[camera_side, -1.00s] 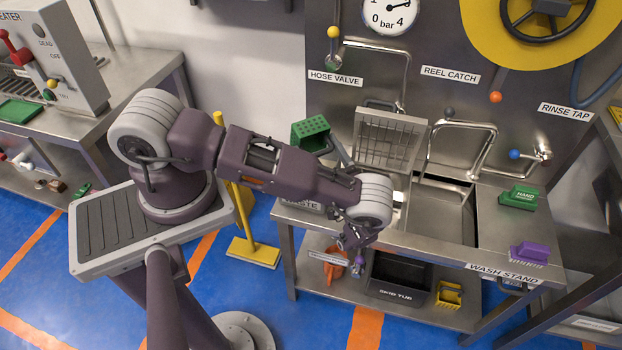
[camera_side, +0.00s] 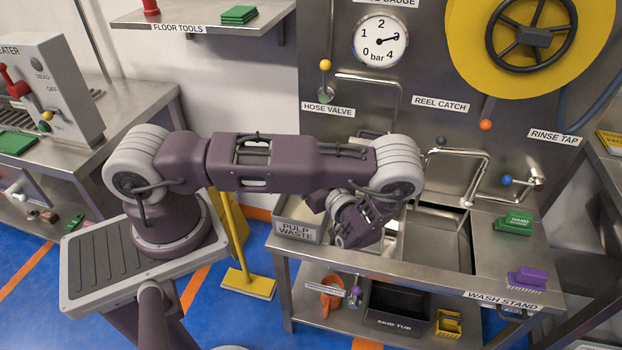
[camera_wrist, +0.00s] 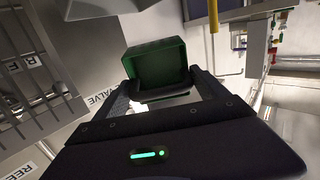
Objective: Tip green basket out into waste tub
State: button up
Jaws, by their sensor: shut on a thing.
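The green basket (camera_wrist: 158,68) is in the wrist view, held out ahead between my two fingers. My gripper (camera_wrist: 166,93) is shut on it, with a dark bar across the basket's near side. What the basket holds cannot be made out. In the side view the basket and my fingertips are hidden behind my arm. The waste tub (camera_side: 297,233), a grey box labelled PULP WASTE, stands at the left end of the wash stand, partly behind my wrist. Its inside is mostly hidden.
A sink basin (camera_side: 437,240) lies right of my wrist, with a green brush (camera_side: 514,222) and purple brush (camera_side: 527,279) beyond. A black skid tub (camera_side: 398,308) is on the lower shelf. A slotted metal rack (camera_wrist: 35,75) fills the wrist view's left.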

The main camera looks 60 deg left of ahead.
jog(key=a+r+h, duration=0.1)
jog(key=h, duration=0.2)
jog(key=a+r+h, duration=0.2)
jog(key=h, duration=0.1)
jog(key=a+r+h, duration=0.1)
jog(key=h, duration=0.2)
jog(key=shift+s+a+r, duration=0.15)
jog(key=shift+a+r, duration=0.2)
jog(key=shift+r, duration=0.05)
jog(key=shift+a+h, duration=0.35)
jog(key=shift+h, duration=0.75)
jog(key=h, duration=0.2)
jog(key=a+f+h, duration=0.1)
jog(key=h, duration=0.1)
jog(key=shift+a+h, duration=0.1)
jog(key=shift+h, duration=0.3)
